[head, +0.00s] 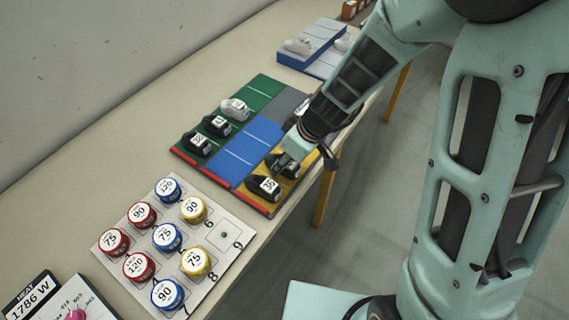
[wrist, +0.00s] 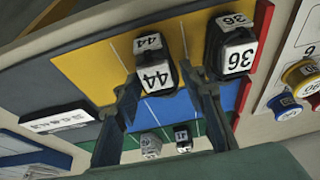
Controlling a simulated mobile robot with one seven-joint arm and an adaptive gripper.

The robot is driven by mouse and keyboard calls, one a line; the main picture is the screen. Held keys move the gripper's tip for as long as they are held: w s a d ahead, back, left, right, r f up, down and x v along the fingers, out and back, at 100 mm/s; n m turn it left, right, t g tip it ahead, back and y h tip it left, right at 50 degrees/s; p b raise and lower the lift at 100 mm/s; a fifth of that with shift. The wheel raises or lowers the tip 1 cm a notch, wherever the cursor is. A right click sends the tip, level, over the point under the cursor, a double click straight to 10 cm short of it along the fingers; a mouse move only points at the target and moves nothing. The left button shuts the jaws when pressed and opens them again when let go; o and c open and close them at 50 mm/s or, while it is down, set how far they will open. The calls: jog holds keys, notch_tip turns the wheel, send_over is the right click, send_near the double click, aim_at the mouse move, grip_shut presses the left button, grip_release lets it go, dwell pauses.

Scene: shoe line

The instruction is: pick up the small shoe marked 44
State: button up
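The small black shoe marked 44 (wrist: 158,68) stands on the yellow lane in the wrist view, its white labels facing me. In the head view the shoe (head: 284,164) is partly covered by my gripper (head: 302,150). My gripper (wrist: 166,88) is open, with one finger on each side of the shoe's lower part in the wrist view. I cannot tell whether either finger touches it. A second black shoe, marked 36 (wrist: 233,46), stands beside it, close to the right finger. It also shows in the head view (head: 264,186).
Black and grey shoes (head: 217,125) stand on the green lane (head: 262,88). The blue lane (head: 245,150) looks bare. A board (head: 222,262) with numbered pucks and a blue-edged tray (head: 290,57) flank the mat.

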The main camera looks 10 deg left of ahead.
jog(key=c, duration=0.7)
jog(key=shift+r, duration=0.15)
